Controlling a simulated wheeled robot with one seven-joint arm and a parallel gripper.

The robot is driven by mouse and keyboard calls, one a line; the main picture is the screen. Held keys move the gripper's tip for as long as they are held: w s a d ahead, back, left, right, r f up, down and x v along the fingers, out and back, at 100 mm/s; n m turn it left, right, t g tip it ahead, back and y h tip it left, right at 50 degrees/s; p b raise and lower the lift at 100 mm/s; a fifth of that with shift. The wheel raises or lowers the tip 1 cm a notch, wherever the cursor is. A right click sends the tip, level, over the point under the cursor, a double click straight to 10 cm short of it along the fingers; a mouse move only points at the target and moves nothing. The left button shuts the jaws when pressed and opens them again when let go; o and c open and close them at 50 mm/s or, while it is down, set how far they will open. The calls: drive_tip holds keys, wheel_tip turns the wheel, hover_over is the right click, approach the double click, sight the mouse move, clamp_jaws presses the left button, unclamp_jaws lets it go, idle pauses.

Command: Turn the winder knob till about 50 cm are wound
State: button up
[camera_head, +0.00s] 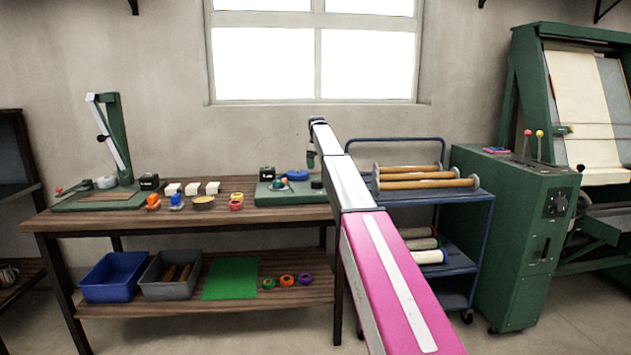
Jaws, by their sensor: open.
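A small green-based machine (300,196) sits at the right end of the wooden workbench. It carries a blue disc (297,174), a small black box and a little knob-like part (279,183); I take it as the winder, but its details are too small to be sure. My gripper (311,164) hangs small and dark at the far end of my arm, over or behind the right side of this machine. It appears apart from the blue disc and holds nothing that I can see. My arm hides the bench's right end. No wound length is readable.
White blocks and coloured spools (177,200) lie between. A blue trolley (455,195) with rolls and a green cabinet (505,230) stand right.

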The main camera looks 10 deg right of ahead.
sight(317, 181)
drive_tip(key=f, duration=0.6)
drive_tip(key=w+f, duration=0.1)
drive_tip(key=f, duration=0.3)
drive_tip(key=shift+w, duration=0.1)
drive_tip(key=c, duration=0.9)
